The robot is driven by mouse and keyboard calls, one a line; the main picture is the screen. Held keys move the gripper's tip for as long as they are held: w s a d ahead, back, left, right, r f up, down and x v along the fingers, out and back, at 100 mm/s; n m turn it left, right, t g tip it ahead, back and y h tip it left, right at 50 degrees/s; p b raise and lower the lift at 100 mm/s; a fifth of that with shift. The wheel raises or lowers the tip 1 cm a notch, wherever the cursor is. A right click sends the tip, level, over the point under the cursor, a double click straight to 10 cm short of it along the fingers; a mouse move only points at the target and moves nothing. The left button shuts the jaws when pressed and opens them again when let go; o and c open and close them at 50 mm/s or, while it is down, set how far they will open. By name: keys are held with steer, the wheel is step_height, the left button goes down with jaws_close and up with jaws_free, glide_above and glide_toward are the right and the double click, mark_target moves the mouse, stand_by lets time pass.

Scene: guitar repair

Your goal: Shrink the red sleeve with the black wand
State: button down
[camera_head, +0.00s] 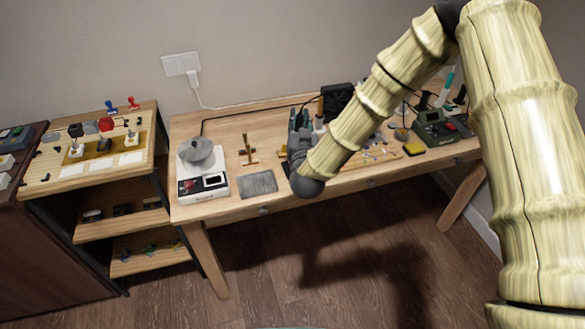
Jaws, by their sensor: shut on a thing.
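My gripper (299,118) is at the back middle of the workbench, pointing toward the wall. It is dark grey and small in the head view. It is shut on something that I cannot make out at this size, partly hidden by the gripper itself. I cannot pick out the black wand for certain. I cannot make out the red sleeve either; my arm covers part of the bench where small parts lie.
The wooden workbench (222,211) carries a white scale with a grey pot (199,153), a grey slab (258,184), a small wooden stand (247,149), a black box (337,100) and a green device (436,129). A shelf unit (95,180) stands left. The floor in front is clear.

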stand_by(0.5)
steer(key=shift+r+p, duration=2.25)
steer(key=shift+r, duration=2.75)
